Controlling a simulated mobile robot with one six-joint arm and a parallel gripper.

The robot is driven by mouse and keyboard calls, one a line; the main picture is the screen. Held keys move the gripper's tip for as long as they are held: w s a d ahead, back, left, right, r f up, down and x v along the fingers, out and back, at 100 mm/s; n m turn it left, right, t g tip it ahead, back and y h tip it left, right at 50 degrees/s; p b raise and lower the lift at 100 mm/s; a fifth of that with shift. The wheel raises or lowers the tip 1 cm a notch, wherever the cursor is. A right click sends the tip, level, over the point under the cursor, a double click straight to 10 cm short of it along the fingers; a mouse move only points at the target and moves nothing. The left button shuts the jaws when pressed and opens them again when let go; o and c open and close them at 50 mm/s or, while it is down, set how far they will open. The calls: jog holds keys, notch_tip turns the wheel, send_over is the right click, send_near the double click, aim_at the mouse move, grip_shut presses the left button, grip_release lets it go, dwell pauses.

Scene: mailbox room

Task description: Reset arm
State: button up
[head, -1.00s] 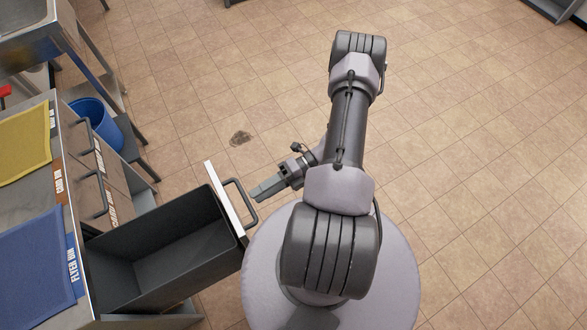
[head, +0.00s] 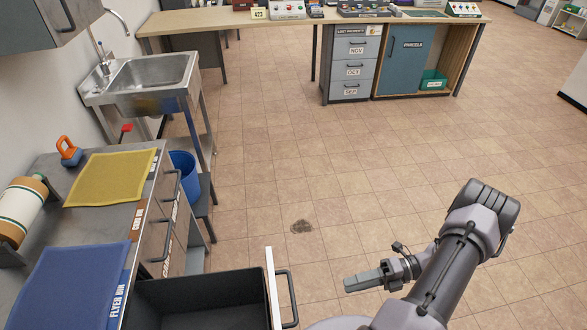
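My gripper (head: 364,281) is at the lower right of the head view, in the air over the tiled floor. Its fingers point left and look close together, but I cannot make out a gap between them. I see nothing held in it. It is just right of the handle (head: 289,298) of an open drawer (head: 200,296), apart from it. My arm bends out to the right behind the gripper.
A sink (head: 152,75) and a blue bin (head: 185,176) stand beyond. A long desk (head: 230,30) crosses the back.

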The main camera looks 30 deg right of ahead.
jog(key=w+a+r+n+g+h, duration=0.2)
jog(key=w+a+r+n+h, duration=0.1)
jog(key=r+n, duration=0.4)
jog(key=w+a+r+n+g+h, duration=0.2)
jog(key=w+a+r+n+h, duration=0.15)
jog(key=r+n, duration=0.4)
jog(key=w+a+r+n+g+h, duration=0.25)
jog(key=r+n, duration=0.25)
jog(key=r, duration=0.5)
jog(key=s+a+r+n+t+h, duration=0.1)
jog(key=s+a+r+n+t, duration=0.2)
jog(key=a+r+n, duration=0.2)
jog(key=s+a+r+n+t+h, duration=0.2)
jog(key=a+r+n, duration=0.4)
jog(key=a+n, duration=0.4)
jog(key=shift+s+a+r+n+t, duration=0.35)
jog(key=shift+s+n+t, duration=0.25)
jog(key=shift+n+t, duration=0.2)
